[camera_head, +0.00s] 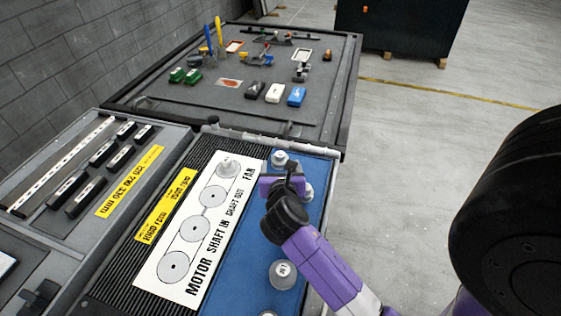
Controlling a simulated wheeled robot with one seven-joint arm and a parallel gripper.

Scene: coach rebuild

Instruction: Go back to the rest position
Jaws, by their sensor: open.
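My gripper (284,187) is at the end of my purple and black arm, over the blue mat (247,270) at the right side of the near bench. It is open. Its fingers are small in this view and partly hidden by the wrist, and I see nothing held in it. Several grey metal pulley-like parts are around it: one (279,159) just beyond it, one (307,191) close at its right, and one (283,274) nearer on the mat. I cannot tell whether the gripper touches any of them.
A white board (200,226) with printed circles lies left of the mat, with another grey part (228,166) at its far end. Beyond, a dark bench top (200,105) holds tools and coloured blocks. Black bars lie at left. The floor (420,130) at right is clear.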

